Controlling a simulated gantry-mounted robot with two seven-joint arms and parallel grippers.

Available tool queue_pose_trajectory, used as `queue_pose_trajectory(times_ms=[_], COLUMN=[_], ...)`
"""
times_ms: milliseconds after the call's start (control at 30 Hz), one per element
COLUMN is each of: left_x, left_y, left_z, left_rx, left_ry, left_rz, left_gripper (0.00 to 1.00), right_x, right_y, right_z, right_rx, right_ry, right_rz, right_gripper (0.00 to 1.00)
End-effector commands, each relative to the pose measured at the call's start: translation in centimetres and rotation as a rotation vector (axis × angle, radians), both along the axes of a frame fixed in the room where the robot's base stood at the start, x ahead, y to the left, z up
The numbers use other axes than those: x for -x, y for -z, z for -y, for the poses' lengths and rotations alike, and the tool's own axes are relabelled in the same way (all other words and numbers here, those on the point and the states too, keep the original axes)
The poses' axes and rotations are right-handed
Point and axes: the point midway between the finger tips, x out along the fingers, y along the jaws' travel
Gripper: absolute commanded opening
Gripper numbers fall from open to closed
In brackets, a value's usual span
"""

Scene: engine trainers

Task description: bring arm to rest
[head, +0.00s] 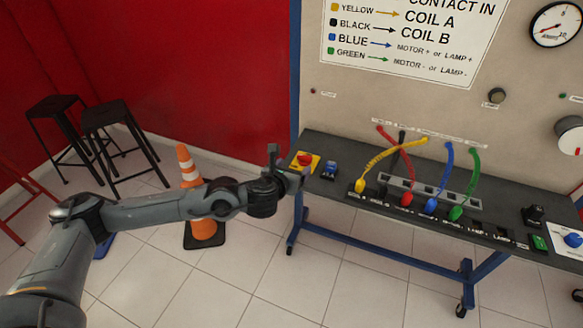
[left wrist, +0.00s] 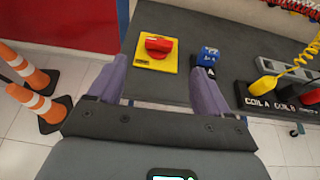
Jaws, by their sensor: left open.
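My left arm reaches in from the left in the head view, and its gripper (head: 284,168) is at the left end of the trainer's dark bench top (head: 340,150). In the left wrist view my left gripper (left wrist: 155,88) is open, with its two purple-grey fingers spread and nothing between them. Just beyond the fingertips is a red knob on a yellow plate (head: 305,160); the knob (left wrist: 160,46) also shows in the wrist view. The fingers look apart from it. My right gripper is not in view.
A small blue switch (head: 330,170) sits right of the knob. Yellow (head: 388,152), red, blue and green cables plug into the bench. Black stools (head: 120,125) stand at left by the red wall.

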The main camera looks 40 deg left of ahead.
Motion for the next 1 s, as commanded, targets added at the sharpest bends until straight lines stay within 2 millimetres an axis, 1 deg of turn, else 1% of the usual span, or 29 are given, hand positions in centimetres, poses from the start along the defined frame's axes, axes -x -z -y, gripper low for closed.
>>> queue_pose_trajectory(times_ms=[433, 567, 667, 767, 800, 867, 900, 967, 1000], left_x=[0.2, 0.5, 1.3, 2.7, 3.5, 5.0, 6.2, 8.4, 10.1], left_y=[-0.1, 0.6, 2.7, 6.4, 8.2, 11.0, 12.8, 15.2, 16.6], left_z=[0.0, 0.1, 0.5, 2.3, 3.4, 5.7, 7.5, 10.7, 12.8], left_rx=[0.001, 0.001, 0.009, 0.043, 0.067, 0.118, 0.161, 0.242, 0.304], left_ry=[-0.001, -0.001, 0.005, 0.022, 0.030, 0.047, 0.059, 0.075, 0.077], left_rz=[0.000, -0.012, -0.051, -0.113, -0.144, -0.190, -0.223, -0.269, -0.300], left_gripper=[0.79, 0.79, 0.79, 0.79, 0.79, 0.79, 0.79, 0.79, 0.79], right_x=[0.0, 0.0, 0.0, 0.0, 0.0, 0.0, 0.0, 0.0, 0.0], right_y=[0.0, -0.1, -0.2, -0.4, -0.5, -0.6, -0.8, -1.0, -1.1], right_z=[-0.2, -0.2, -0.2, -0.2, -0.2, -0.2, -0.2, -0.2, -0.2], right_rx=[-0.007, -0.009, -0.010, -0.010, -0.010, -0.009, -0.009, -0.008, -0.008], right_ry=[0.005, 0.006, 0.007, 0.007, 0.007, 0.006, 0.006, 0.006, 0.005], right_rz=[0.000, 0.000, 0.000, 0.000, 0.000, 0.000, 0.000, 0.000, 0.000], right_gripper=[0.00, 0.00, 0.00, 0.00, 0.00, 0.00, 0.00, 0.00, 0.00])
